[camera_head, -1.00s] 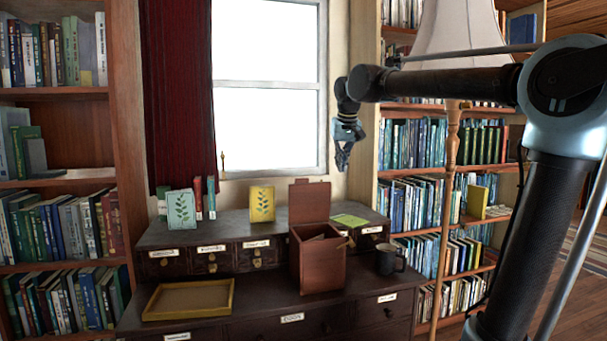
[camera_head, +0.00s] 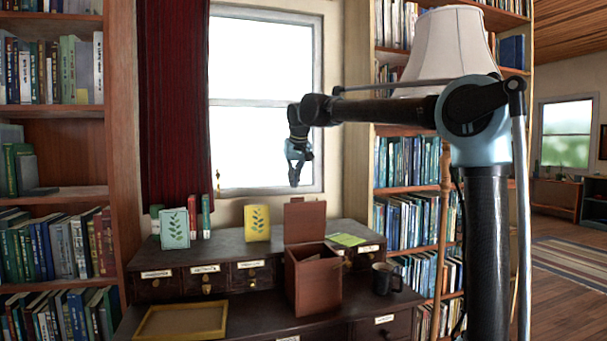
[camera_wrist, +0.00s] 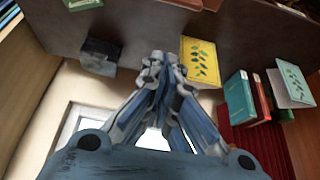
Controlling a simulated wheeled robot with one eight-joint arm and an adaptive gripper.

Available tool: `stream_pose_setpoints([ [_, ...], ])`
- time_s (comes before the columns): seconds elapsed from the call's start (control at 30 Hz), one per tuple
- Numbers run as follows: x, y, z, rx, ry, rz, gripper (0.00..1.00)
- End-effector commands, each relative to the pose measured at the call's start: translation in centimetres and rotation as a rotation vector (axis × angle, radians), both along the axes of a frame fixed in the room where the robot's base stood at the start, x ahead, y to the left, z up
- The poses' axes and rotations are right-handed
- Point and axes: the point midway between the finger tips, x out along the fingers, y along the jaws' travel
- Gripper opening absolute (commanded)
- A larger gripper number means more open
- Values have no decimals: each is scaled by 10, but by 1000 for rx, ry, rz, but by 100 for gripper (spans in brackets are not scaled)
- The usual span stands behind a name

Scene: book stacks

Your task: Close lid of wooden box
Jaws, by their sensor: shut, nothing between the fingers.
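The wooden box (camera_head: 315,286) stands on the front part of the dark desk. Its lid (camera_head: 304,221) is open and stands upright at the back of the box. Something pale shows inside the box, too small to tell what. My gripper (camera_head: 295,183) hangs above the lid, in front of the window, fingers pointing down and apart from the box. In the wrist view my gripper (camera_wrist: 160,62) is shut and empty. A small part of what may be the box shows at the top edge of that view.
A yellow leaf-patterned book (camera_head: 257,223) and a pale green one (camera_head: 174,229) stand on the desk's upper level. A green book (camera_head: 345,240) lies flat right of the lid. A dark mug (camera_head: 382,279) stands right of the box, an empty yellow-rimmed tray (camera_head: 224,331) left.

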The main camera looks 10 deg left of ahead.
Motion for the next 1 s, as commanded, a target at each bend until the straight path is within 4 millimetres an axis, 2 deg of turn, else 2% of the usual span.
stream_pose_setpoints([
  [0.2,14,7,-32,1,0,-2,0],
  [0.3,1,-2,-31,0,0,-1,0],
  [0.5,-13,-13,-33,0,0,-4,0],
  [0.97,-20,-17,-34,0,0,-6,0],
  [1.0,-21,-51,-34,1,0,-13,0],
])
